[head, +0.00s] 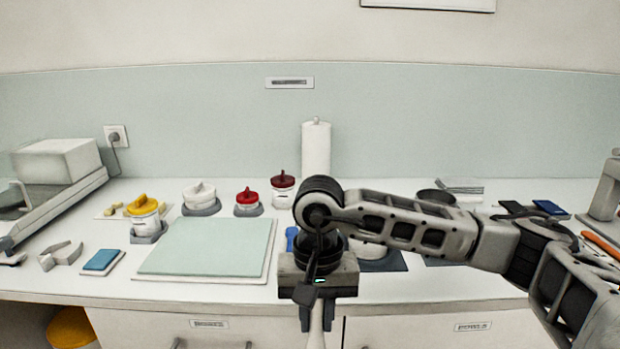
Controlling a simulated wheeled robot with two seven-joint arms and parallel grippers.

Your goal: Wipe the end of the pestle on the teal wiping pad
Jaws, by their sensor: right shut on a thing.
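My right gripper (316,314) is at the front edge of the counter, right of centre, pointing down. It is shut on the pestle (316,338), whose pale shaft shows below the fingers and runs out of the bottom of the picture. The pestle's lower end is out of view. A small teal-blue pad (101,260), which looks like the wiping pad, lies on a white base at the front left of the counter. The gripper is well to its right and apart from it. My left gripper is not in view.
A large pale green slab (210,247) lies between the pad and my right gripper. A yellow-lidded jar (144,212), a white lidded pot (200,195) and red-lidded jars (247,199) stand behind. A paper roll (316,150) stands at the back. A dark blue pad (549,207) lies far right.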

